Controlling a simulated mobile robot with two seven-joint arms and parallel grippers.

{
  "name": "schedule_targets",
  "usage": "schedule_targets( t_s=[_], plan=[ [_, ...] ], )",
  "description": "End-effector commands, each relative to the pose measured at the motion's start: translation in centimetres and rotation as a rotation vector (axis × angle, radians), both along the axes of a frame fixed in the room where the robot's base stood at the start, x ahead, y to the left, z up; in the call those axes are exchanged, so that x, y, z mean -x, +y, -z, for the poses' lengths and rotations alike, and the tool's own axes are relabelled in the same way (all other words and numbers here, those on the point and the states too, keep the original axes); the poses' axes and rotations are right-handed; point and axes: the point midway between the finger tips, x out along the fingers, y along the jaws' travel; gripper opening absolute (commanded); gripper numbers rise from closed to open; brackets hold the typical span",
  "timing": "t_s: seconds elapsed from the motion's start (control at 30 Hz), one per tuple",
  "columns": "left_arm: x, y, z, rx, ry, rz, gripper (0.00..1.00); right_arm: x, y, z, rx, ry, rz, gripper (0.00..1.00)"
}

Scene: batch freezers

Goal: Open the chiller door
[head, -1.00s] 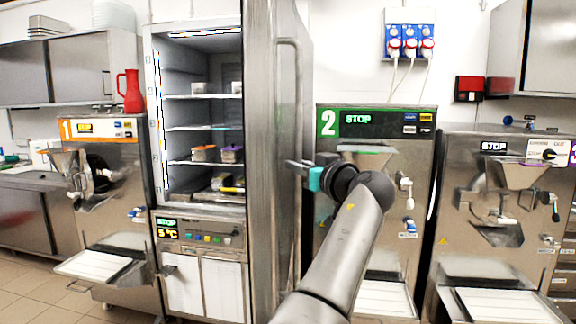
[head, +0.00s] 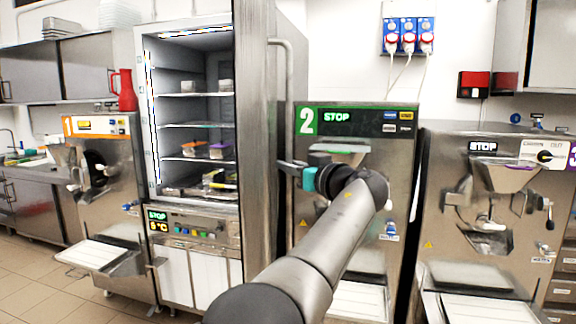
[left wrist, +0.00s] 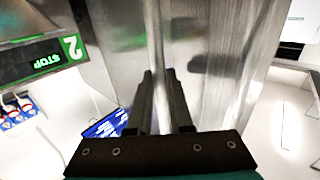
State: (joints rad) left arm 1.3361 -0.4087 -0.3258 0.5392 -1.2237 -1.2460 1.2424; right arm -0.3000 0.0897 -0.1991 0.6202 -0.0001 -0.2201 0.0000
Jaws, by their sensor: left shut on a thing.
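The chiller (head: 190,235) stands left of centre with its lit shelves in view. Its steel door (head: 256,130) is swung well open and stands out towards me, seen nearly edge-on. The door's long vertical handle (head: 288,95) is on the face to the right. My left gripper (head: 284,168) is shut on this handle, partway down the bar. In the left wrist view the handle (left wrist: 156,35) runs between the two fingers of my left gripper (left wrist: 162,82). My right gripper is not in view.
Machine 2 (head: 355,125) stands close behind the door's handle side, with a third machine (head: 490,240) farther right. Machine 1 (head: 98,150) is left of the chiller, its white tray (head: 92,252) jutting out. Tiled floor (head: 30,275) is clear at lower left.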

Motion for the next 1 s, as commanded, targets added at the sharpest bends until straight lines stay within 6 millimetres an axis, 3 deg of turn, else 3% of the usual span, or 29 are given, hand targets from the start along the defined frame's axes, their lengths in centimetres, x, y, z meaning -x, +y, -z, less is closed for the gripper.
schedule_targets(
  t_s=[0.03,0.47,0.5,0.73,1.0],
  plan=[
    [-0.1,0.1,-0.7,-0.007,-0.012,0.002,0.0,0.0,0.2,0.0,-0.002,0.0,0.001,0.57],
    [-0.1,0.0,-0.7,-0.006,-0.013,0.002,0.0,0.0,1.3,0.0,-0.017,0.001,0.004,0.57],
    [-0.1,0.0,-0.7,-0.006,-0.013,0.002,0.2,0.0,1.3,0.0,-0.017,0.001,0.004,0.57],
    [-0.1,0.0,-0.4,-0.004,-0.007,0.001,0.45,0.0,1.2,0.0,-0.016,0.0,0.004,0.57],
    [0.0,-0.1,-0.2,-0.001,-0.003,0.0,0.48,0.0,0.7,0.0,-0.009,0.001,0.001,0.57]
  ],
)
